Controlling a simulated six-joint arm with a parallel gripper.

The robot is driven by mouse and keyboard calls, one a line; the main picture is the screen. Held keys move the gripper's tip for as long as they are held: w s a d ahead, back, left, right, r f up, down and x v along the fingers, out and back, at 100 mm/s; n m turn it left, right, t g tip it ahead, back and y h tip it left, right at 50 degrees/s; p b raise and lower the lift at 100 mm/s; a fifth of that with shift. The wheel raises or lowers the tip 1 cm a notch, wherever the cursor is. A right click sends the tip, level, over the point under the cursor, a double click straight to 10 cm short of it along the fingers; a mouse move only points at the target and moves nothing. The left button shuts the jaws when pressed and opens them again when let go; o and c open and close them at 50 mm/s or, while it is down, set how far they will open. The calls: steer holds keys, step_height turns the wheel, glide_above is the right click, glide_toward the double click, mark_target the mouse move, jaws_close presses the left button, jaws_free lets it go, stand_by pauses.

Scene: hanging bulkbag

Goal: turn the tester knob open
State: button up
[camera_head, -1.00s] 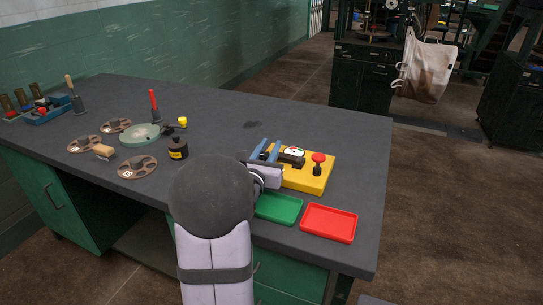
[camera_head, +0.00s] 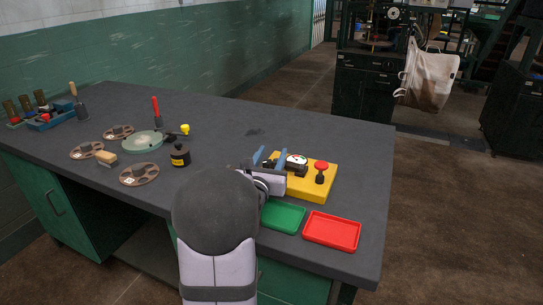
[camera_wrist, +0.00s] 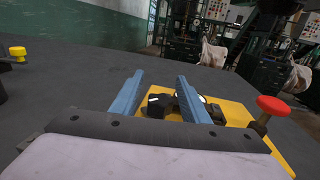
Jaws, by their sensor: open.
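The tester has a yellow base (camera_head: 318,188) near the right end of the bench. It carries a white-faced gauge (camera_head: 297,159), a black fitting (camera_head: 294,170) and a red round-topped knob (camera_head: 321,165) on a dark stem. The red knob also shows at the right in the wrist view (camera_wrist: 273,106), outside my fingers. My gripper (camera_head: 269,155) is open, its two blue fingers over the tester's left side. In the wrist view, a black part with a white mark (camera_wrist: 160,104) sits low between the fingers (camera_wrist: 160,76). The right finger partly hides the gauge. I cannot tell whether the fingers touch anything.
A green tray (camera_head: 283,217) and a red tray (camera_head: 332,231) lie in front of the tester. A black pot (camera_head: 180,155), a round green dish (camera_head: 143,142) and several brown discs stand to the left. The bench top behind the tester is clear.

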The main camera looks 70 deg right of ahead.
mark_target(264, 166)
steer(key=shift+a, duration=0.15)
steer(key=shift+s+a, duration=0.2)
steer(key=shift+a, duration=0.95)
steer(key=shift+s+a, duration=0.2)
steer(key=shift+a, duration=1)
steer(key=shift+s+a, duration=0.2)
steer(key=shift+a, duration=0.95)
